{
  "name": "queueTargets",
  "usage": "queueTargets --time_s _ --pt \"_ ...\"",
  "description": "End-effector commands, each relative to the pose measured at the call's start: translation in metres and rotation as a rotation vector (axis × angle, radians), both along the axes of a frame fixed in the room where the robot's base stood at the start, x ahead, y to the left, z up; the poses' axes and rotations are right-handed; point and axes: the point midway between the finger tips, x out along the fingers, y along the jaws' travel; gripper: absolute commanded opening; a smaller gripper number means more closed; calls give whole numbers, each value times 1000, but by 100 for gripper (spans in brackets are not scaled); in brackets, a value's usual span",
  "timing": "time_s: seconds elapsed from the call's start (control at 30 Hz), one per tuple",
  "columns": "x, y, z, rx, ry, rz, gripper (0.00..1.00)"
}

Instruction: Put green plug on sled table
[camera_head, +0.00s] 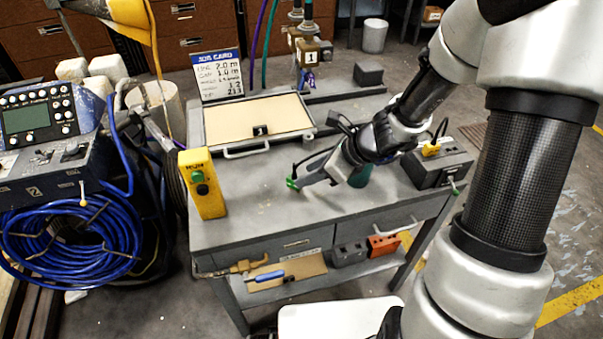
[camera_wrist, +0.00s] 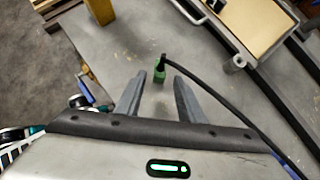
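The green plug (camera_head: 292,183) is on or just above the grey table top, left of my gripper (camera_head: 318,176). My gripper is open and low over the table. Whether the plug touches the table is hard to tell. The grey table (camera_head: 240,225) fills the middle; no label marks which surface is the sled table. A tan-topped panel with a handle (camera_head: 258,122) lies at its back.
A yellow button box (camera_head: 202,184) stands at the table's left edge. A grey box with a yellow connector (camera_head: 437,165) is at the right. A blue-headed card (camera_head: 221,75) stands at the back. The table's front left is clear.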

Motion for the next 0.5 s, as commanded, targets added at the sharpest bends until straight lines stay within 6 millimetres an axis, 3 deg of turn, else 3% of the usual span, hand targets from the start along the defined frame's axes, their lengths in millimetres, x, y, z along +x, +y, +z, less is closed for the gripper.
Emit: queueTargets --time_s 0.03,0.2,0.5 --pt "-4 -8 14 -3 -3 -2 35" --pt "-17 -25 39 -1 -2 -2 35" --pt "-27 -39 56 0 1 1 35"
